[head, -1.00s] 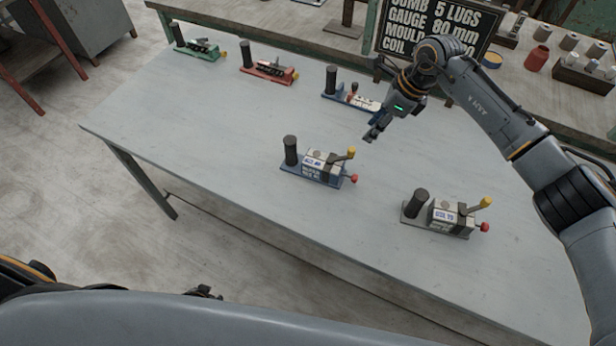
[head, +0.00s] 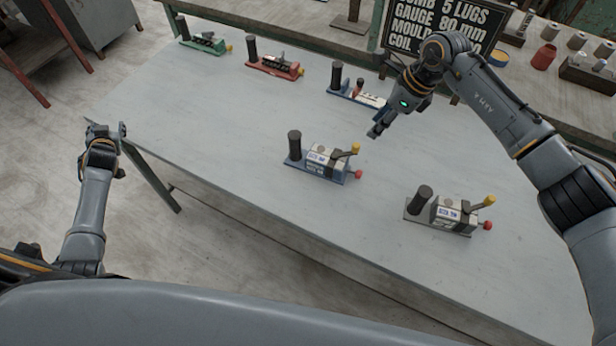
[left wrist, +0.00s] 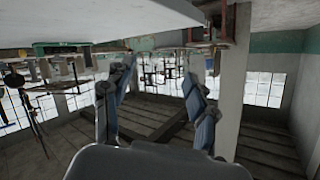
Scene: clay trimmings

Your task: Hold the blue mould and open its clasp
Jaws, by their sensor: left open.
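A blue mould (head: 320,170) stands near the middle of the table, with a black upright post at its left end, a pale labelled block, a yellow-tipped lever and a red knob at its right end. My left gripper (head: 105,128) is open and empty off the table's left edge, well apart from the mould. Its spread fingers also show in the left wrist view (left wrist: 158,70), with nothing between them. My right gripper (head: 376,131) hangs above the table, behind and right of the mould, apart from it; its jaw opening is unclear.
Another blue-based unit (head: 357,94) stands at the back, with red (head: 274,68) and green (head: 204,42) ones further left. A grey mould (head: 445,215) stands at the front right. The table (head: 220,130) is clear left of the middle mould. A black sign (head: 440,30) stands behind.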

